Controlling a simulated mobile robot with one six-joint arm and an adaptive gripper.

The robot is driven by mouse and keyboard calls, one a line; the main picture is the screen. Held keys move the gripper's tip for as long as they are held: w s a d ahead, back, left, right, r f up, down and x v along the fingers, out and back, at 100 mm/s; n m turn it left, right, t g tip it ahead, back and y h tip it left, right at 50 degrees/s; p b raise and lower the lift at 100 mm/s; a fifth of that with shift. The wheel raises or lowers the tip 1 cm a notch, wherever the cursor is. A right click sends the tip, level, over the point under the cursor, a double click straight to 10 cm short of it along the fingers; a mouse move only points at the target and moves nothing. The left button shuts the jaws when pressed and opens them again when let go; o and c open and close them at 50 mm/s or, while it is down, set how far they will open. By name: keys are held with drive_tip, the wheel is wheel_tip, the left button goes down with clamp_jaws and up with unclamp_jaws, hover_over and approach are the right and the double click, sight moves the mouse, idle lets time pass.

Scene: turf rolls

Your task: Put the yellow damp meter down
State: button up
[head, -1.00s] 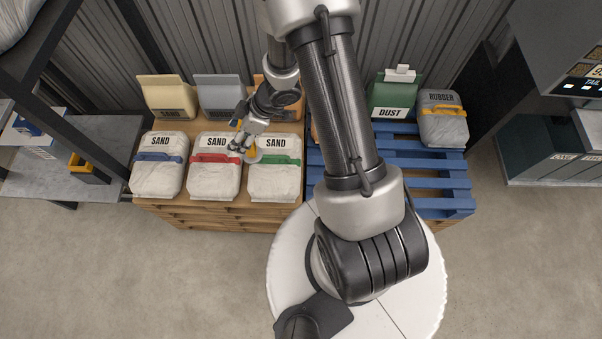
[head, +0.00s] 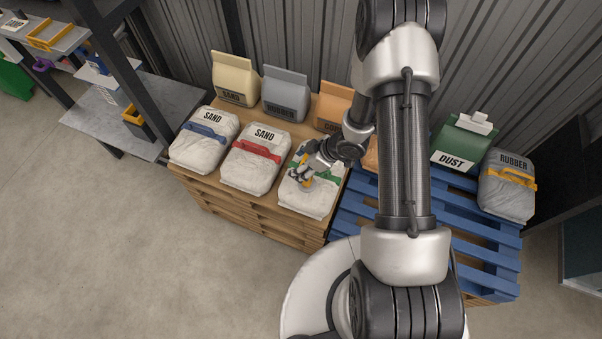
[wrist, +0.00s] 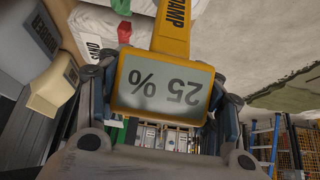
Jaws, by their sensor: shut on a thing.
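The yellow damp meter (wrist: 162,85) fills the middle of the wrist view, its grey screen reading "25 %" upside down. Its yellow body runs up between the fingers, with part of the word "DAMP" showing. My gripper (head: 302,177) is shut on the meter. In the head view only a small yellow part of the meter (head: 308,182) shows under the fingers. The gripper is over the white sand bag with the green handle (head: 308,202). I cannot tell whether the meter touches the bag.
White sand bags with a red handle (head: 250,177) and a blue handle (head: 196,155) lie to the left on the wooden pallet (head: 262,222). Upright bags stand behind. On the right, a blue pallet (head: 480,240) carries a green dust bag (head: 457,145) and a grey rubber bag (head: 505,195).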

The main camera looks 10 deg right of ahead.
drive_tip(key=shift+f+b, duration=0.85)
drive_tip(key=shift+f, duration=1.2)
drive_tip(key=shift+f, duration=0.15)
drive_tip(key=o, duration=1.4)
drive_tip(key=shift+o, duration=0.2)
